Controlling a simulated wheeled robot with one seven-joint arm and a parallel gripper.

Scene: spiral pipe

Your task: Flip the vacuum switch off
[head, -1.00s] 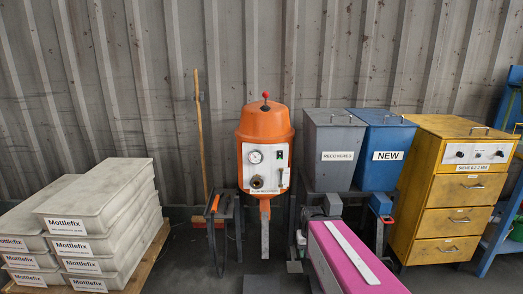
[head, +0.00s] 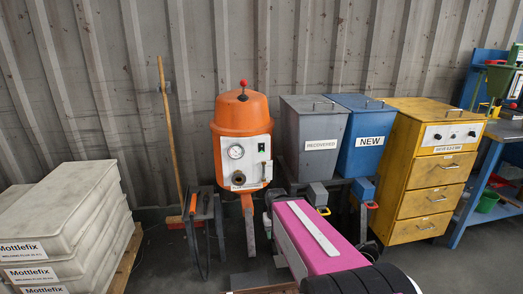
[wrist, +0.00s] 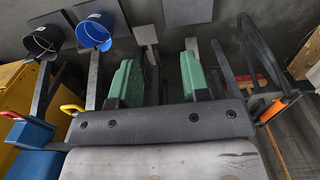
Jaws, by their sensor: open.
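The orange vacuum tank (head: 240,112) with a red knob on top stands upright against the wall in the head view. Its white front panel (head: 252,178) carries a round gauge and a dark round port. The tank's panel and switch cannot be made out in the wrist view.
Grey (head: 314,140) and blue (head: 361,137) bins and a yellow cabinet (head: 432,165) stand right of the tank. A broom (head: 169,125) leans on its left. White stacked boxes (head: 65,215) are at lower left. Handles and grey legs surround my gripper in the wrist view.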

